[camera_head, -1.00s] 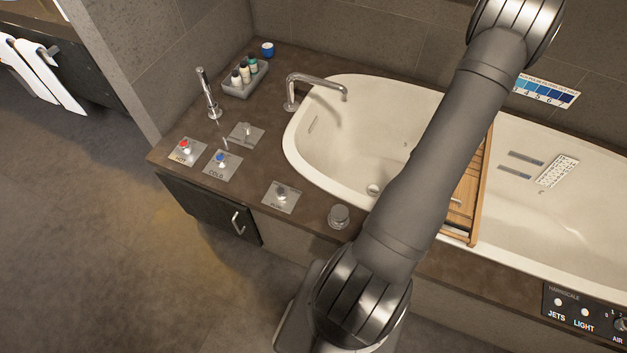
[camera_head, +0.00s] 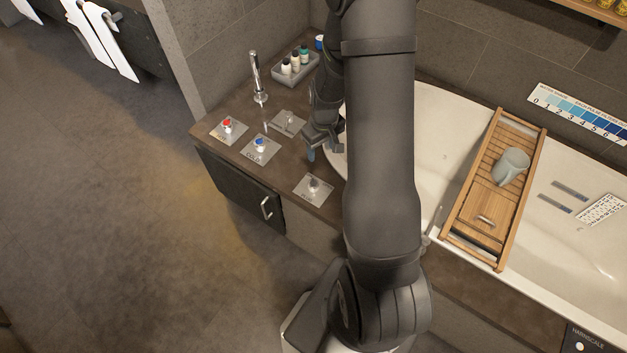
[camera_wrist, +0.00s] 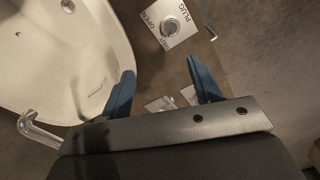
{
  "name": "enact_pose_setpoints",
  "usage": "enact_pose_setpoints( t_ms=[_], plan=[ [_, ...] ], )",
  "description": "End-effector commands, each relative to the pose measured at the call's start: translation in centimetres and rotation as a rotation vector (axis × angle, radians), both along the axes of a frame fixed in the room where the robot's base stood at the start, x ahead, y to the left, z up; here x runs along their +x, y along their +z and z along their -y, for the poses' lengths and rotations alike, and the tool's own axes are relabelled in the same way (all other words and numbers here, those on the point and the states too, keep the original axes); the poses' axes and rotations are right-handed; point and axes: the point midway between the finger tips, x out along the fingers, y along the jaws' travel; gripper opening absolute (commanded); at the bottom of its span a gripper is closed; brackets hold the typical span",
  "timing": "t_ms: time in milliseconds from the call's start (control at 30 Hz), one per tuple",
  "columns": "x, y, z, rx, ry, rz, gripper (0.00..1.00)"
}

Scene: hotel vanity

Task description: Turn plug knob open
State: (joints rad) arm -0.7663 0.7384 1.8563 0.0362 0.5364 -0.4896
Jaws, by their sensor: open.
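The plug knob (camera_head: 313,185) is a small round metal knob on a square pale plate (camera_head: 304,195) at the counter's front edge. In the wrist view the plug knob (camera_wrist: 169,27) is at the top, beyond my fingertips. Its plate there (camera_wrist: 184,40) shows PLUG and OPEN lettering. My gripper (camera_head: 313,152) is above the counter, behind the plug knob and apart from it. In the wrist view my gripper (camera_wrist: 160,76) has its two blue fingers spread, with nothing between them. My arm hides part of the tub's left end in the head view.
The red hot knob (camera_head: 227,125) and blue cold knob (camera_head: 260,145) are on plates to the left. A faucet (camera_head: 256,75) and bottle tray (camera_head: 284,78) stand behind them.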

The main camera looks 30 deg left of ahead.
Motion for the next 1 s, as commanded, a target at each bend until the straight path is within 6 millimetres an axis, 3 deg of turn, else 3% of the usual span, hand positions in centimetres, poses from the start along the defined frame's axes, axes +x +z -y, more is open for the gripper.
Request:
enact_pose_setpoints(
  t_ms=[133,367,1000],
  plan=[
    [-1.9,0.5,-1.3,-0.017,0.055,0.005,0.57],
    [-2.2,-0.6,-1.5,-0.023,0.064,0.005,0.57],
    [-2.2,-10.6,-1.4,-0.023,0.063,0.004,0.57]
  ],
)
